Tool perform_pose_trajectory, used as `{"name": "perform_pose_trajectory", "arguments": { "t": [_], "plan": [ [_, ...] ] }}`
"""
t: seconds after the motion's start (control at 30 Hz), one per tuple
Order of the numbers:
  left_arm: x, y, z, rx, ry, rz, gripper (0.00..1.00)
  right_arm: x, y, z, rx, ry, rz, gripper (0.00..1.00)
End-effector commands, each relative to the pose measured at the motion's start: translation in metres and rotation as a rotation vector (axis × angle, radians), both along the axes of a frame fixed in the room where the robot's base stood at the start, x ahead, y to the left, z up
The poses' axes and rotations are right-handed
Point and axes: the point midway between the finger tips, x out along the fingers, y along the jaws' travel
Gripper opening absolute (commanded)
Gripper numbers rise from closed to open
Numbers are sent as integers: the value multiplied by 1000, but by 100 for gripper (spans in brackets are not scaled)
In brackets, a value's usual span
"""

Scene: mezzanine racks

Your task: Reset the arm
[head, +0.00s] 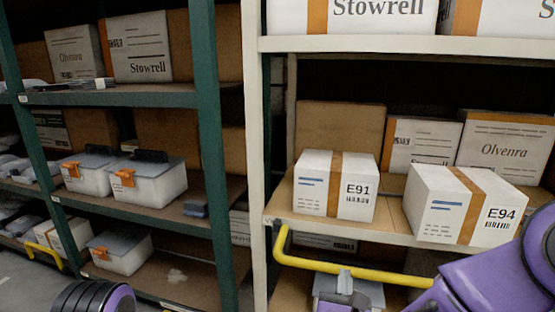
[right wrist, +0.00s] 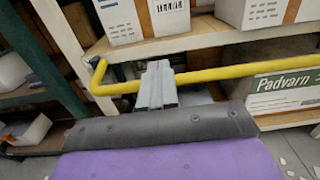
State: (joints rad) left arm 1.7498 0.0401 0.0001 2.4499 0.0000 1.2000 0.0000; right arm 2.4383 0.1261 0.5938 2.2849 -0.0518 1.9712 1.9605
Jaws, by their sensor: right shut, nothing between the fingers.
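My right arm (head: 490,275) is purple and comes in at the lower right of the head view. My right gripper (head: 345,284) is grey, shut and empty, low at the bottom of the head view. It sits in front of the shelf rack, close to the yellow rail (head: 350,268). In the right wrist view the shut fingers (right wrist: 157,82) point forward and overlap the rail; I cannot tell whether they touch it. A purple and black part of my left arm (head: 93,298) shows at the bottom left; its gripper is out of view.
White boxes E91 (head: 335,186) and E94 (head: 468,205) stand on the shelf above the rail. A Padvarn box (right wrist: 283,92) sits below, at right. A green rack (head: 211,150) with lidded bins (head: 147,182) stands at left. Floor shows at lower left.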

Motion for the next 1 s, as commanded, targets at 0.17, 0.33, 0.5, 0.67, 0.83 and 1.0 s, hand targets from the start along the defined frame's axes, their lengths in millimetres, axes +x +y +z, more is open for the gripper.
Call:
{"name": "perform_pose_trajectory", "arguments": {
  "t": [0.17, 0.33, 0.5, 0.67, 0.83, 1.0],
  "plan": [
    [0, 0, 0, 0, 0, 0, 43, 0, 1, 0, -57, 16, 3, 0],
    [0, 0, 0, 1, -1, 0, 43, 1, 5, -2, -174, 56, 26, 0],
    [0, 0, 0, 0, 0, 0, 43, 2, 10, -6, -330, 108, 62, 0],
    [0, 0, 0, 0, 0, 0, 43, 2, 13, -17, -586, 192, 117, 0],
    [0, 0, 4, 0, 0, 0, 43, -2, 7, -45, -986, 336, 217, 0],
    [0, 0, 24, 0, 0, 0, 43, -36, -23, -122, -1626, 614, 493, 0]
  ]
}}
